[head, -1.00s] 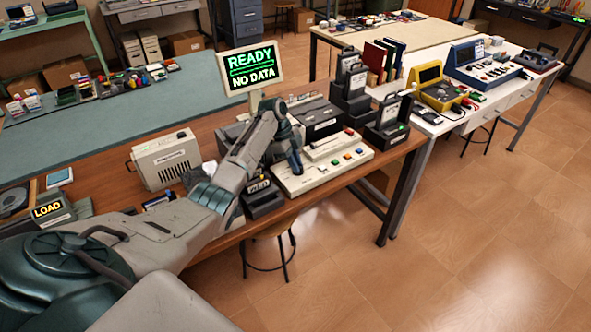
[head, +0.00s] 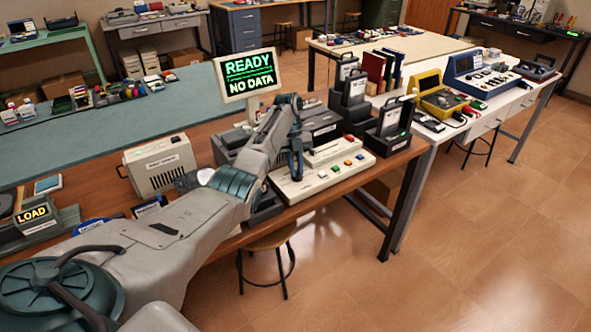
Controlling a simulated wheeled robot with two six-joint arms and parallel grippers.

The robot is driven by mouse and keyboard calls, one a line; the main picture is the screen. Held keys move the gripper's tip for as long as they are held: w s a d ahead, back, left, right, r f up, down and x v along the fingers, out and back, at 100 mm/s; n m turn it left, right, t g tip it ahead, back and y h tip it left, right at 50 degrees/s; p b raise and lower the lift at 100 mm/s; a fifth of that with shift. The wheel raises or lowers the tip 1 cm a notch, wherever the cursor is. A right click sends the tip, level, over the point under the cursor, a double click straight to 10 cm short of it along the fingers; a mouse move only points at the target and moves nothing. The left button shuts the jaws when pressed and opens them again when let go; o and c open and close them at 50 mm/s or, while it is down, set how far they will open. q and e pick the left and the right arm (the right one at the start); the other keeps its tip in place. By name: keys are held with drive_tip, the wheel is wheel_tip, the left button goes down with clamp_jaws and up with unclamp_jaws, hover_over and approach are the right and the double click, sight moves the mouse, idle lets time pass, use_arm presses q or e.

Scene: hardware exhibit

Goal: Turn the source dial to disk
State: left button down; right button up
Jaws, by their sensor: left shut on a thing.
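A cream control console (head: 335,176) with several coloured buttons stands at the front edge of the wooden bench. My left arm reaches over from the left, and my left gripper (head: 297,172) points down onto the left part of the console's top. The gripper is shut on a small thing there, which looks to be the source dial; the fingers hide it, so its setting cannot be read. A monitor (head: 248,76) behind the console shows READY and NO DATA in green. My right gripper is not in view.
A cream box unit (head: 160,166) and a LOAD sign (head: 34,214) stand on the bench to the left. Black cases with handles (head: 388,126) stand right of the console. A stool (head: 268,245) is under the bench. The floor at right is clear.

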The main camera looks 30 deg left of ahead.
use_arm(q)
drive_tip(key=shift+w+r+m, duration=0.1)
drive_tip(key=shift+r+m, duration=0.05)
drive_tip(key=shift+m, duration=0.35)
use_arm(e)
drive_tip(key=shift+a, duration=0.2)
use_arm(q)
drive_tip(key=c, duration=1.4)
unclamp_jaws()
drive_tip(key=shift+c, duration=0.2)
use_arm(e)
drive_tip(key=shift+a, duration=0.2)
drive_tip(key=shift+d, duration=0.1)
use_arm(q)
drive_tip(key=shift+w+a+r, duration=0.1)
drive_tip(key=shift+r, duration=0.2)
drive_tip(key=v, duration=1)
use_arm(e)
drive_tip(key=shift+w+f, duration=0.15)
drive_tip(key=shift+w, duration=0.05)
use_arm(q)
drive_tip(key=shift+r, duration=0.1)
